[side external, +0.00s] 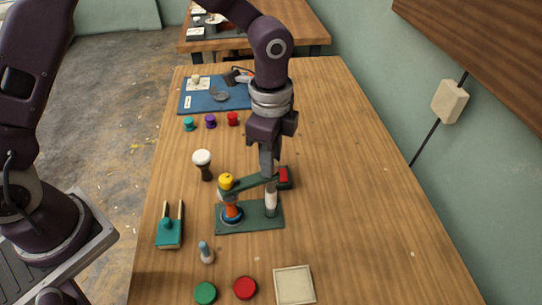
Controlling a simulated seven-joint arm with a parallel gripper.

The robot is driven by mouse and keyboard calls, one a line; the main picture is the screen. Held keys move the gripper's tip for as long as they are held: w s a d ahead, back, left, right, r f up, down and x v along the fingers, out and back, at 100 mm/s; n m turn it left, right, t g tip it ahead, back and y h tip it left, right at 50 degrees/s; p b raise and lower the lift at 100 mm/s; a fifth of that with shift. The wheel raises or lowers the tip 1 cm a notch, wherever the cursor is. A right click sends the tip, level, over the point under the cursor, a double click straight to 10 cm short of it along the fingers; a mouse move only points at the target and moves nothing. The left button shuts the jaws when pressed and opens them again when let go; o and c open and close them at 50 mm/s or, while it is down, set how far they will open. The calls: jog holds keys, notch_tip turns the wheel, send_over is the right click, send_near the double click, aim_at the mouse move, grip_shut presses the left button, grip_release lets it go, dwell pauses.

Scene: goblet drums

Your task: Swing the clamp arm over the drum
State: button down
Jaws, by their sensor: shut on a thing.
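The green clamp arm (250,183) sits on top of a white post (270,202) on a green base plate (262,222). A red block (284,174) is at the right end of the arm. My gripper (267,174) points down and is shut on the clamp arm near the post. The fingertips are partly hidden, so the exact grip point is unclear.
A white-topped goblet drum (203,163) stands behind left. A green brush-like tool (170,230) and a small grey-blue piece (206,252) lie left and front. Green (206,293) and red (245,288) discs and a pale tray (294,285) are in front. The table's right side is clear.

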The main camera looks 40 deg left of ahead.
jog(key=shift+m, duration=1.6)
jog(key=c, duration=1.1)
grip_release()
notch_tip(320, 180, up, 7)
jog(key=shift+r, duration=0.1)
